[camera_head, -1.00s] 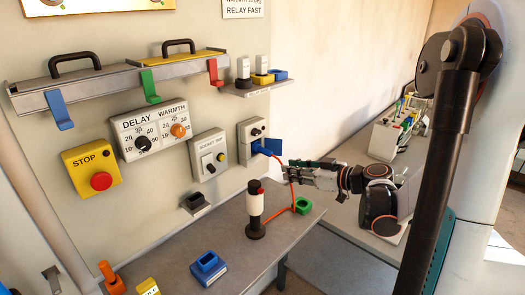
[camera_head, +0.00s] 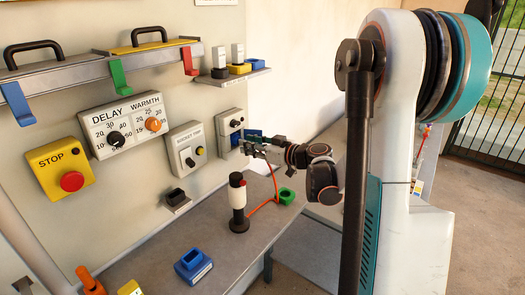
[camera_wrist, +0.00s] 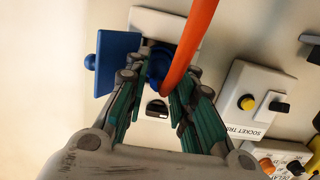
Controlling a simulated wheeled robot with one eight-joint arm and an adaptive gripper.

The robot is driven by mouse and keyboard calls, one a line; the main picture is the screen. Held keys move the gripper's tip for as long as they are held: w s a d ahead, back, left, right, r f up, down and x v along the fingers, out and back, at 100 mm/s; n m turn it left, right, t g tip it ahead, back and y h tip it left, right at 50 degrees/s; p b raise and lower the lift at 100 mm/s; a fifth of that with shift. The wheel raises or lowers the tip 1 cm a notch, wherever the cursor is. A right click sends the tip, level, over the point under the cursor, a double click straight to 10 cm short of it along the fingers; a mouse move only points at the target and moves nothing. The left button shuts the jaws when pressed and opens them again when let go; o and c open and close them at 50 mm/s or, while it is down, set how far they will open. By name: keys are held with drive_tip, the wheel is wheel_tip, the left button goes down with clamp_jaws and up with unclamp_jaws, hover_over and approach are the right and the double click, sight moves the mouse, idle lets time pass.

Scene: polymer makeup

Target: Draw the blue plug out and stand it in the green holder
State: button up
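The blue plug (camera_wrist: 157,62) sits at the socket box (camera_head: 230,122) on the wall, with an orange cable (camera_wrist: 194,40) running from it. A blue flap (camera_wrist: 104,64) stands open beside it. My gripper (camera_head: 244,146) is at the socket; in the wrist view its fingers (camera_wrist: 157,85) are spread on either side of the plug, and I see no clear grip on it. The cable crosses in front and hides part of the plug and right finger. The green holder (camera_head: 287,196) stands on the bench below, with the cable passing close by.
A blue holder (camera_head: 193,267) is nearer the front. The socket-trip box (camera_head: 186,150) and delay/warmth panel (camera_head: 127,127) are on the wall left of the socket.

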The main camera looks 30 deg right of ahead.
drive_tip(key=shift+x, duration=1.25)
drive_tip(key=shift+c, duration=0.3)
clamp_jaws()
